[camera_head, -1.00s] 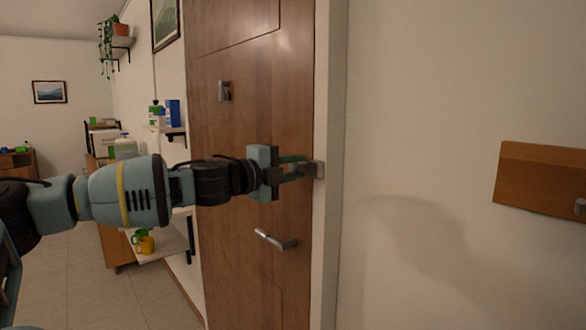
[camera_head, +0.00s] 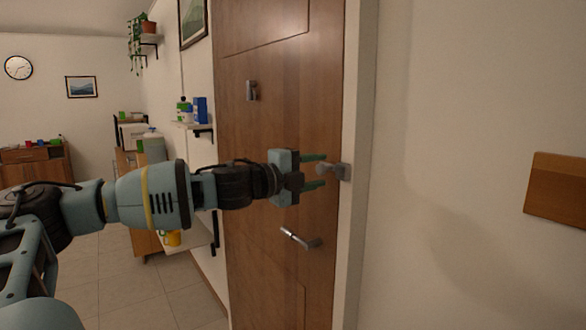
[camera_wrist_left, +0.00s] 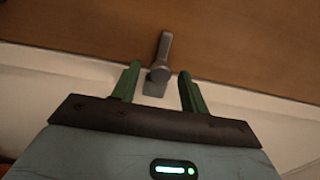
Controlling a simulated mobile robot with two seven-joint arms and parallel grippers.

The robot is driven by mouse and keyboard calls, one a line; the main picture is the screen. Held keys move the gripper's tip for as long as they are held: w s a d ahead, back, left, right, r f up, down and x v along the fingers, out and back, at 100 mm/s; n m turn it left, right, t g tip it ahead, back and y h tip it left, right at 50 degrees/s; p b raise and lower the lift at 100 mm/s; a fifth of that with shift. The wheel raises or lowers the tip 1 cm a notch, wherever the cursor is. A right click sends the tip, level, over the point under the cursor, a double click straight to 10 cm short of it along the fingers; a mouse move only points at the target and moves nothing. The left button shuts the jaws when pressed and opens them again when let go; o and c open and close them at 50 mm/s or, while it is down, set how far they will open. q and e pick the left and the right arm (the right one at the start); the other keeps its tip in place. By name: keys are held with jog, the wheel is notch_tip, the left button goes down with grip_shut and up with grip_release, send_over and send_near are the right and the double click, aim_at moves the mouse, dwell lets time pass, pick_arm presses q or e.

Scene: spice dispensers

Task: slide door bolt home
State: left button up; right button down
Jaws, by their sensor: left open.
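The grey door bolt (camera_head: 326,171) sits at the right edge of the brown wooden door (camera_head: 270,120). Its end meets a grey catch (camera_head: 344,172) on the pale door frame. My left gripper (camera_head: 318,170) is open, with one green finger above the bolt's knob and one below it. In the left wrist view, the bolt (camera_wrist_left: 162,55) stands between the spread fingertips of my left gripper (camera_wrist_left: 160,72), with a visible gap on each side. I cannot tell whether the bolt is fully seated in the catch. My right gripper is not in view.
A lever handle (camera_head: 300,238) is on the door below my left gripper, and a small grey fitting (camera_head: 251,91) is above it. A wooden board (camera_head: 556,190) is on the wall at right. Wall shelves (camera_head: 190,125) stand left of the door.

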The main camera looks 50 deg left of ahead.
aim_at(320, 168)
pick_arm(q)
jog(key=shift+s+d+r, duration=0.15)
jog(key=shift+s+r, duration=0.25)
jog(key=shift+s+f+p, duration=0.2)
jog(key=shift+s+p, duration=0.35)
jog(key=shift+p, duration=0.15)
jog(key=shift+s+p, duration=0.6)
jog(key=shift+s, duration=0.1)
jog(key=shift+s+f+b, duration=0.2)
jog(key=shift+b, duration=0.1)
jog(key=shift+s+a+b, duration=0.2)
jog(key=shift+s+b, duration=0.2)
jog(key=shift+s, duration=0.65)
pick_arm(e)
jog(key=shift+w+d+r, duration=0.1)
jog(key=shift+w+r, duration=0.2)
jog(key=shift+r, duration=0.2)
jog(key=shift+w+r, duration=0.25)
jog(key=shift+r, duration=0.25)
pick_arm(q)
jog(key=shift+f, duration=0.1)
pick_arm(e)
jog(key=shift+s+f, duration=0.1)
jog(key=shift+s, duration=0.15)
